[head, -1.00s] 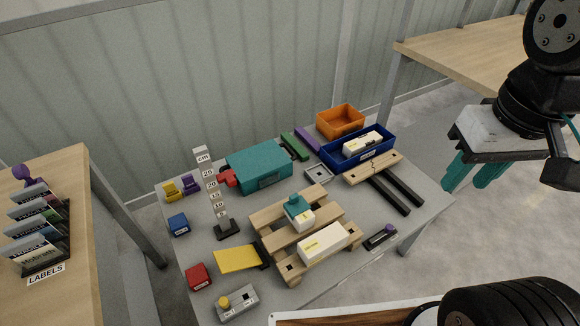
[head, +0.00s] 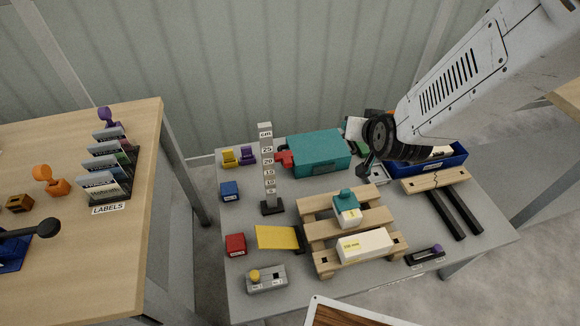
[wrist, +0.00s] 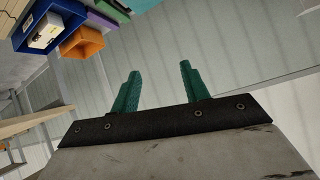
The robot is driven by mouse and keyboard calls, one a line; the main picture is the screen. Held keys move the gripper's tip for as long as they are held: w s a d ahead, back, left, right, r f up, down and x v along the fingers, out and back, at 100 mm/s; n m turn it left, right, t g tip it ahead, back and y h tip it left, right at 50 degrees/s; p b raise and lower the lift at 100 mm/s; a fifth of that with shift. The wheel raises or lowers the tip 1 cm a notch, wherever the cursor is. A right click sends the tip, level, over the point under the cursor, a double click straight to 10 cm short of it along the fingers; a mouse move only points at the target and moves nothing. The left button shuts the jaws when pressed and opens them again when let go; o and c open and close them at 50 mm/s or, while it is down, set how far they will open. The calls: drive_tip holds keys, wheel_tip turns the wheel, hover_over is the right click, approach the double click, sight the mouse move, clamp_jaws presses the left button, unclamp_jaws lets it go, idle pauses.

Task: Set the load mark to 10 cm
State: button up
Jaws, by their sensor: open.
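The grey upright post marked "cm" (head: 267,190) stands on a dark base at the left of the grey table, with its numbers running from 5 up to 25. A red load mark (head: 284,158) sticks out on the right side of the post, at about the 20 label. My gripper is open and empty in the wrist view (wrist: 159,70), its two teal fingers apart and pointing at the corrugated wall. In the head view my arm hides its fingers. The gripper end is right of the post, apart from the red mark.
A teal box (head: 318,153) stands close behind and right of the red mark. A wooden pallet (head: 318,233) with white boxes is at front right. A yellow plate (head: 278,237) lies before the post. Red (head: 235,244) and blue (head: 230,190) blocks are left. A blue bin (head: 455,161) is right.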

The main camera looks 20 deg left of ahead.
drive_tip(key=s+a+f+n+t+y, duration=0.1)
drive_tip(key=s+a+f+t+y, duration=0.15)
drive_tip(key=a+f, duration=0.6)
drive_tip(key=n+t+y, duration=0.2)
drive_tip(key=t, duration=0.1)
approach(289, 165)
drive_tip(key=w, duration=0.1)
drive_tip(key=x, duration=0.8)
drive_tip(key=shift+a+f, duration=0.1)
drive_tip(key=shift+a, duration=0.25)
drive_tip(key=shift+n+y, duration=0.3)
drive_tip(key=shift+y, duration=0.05)
drive_tip(key=shift+c, duration=0.3)
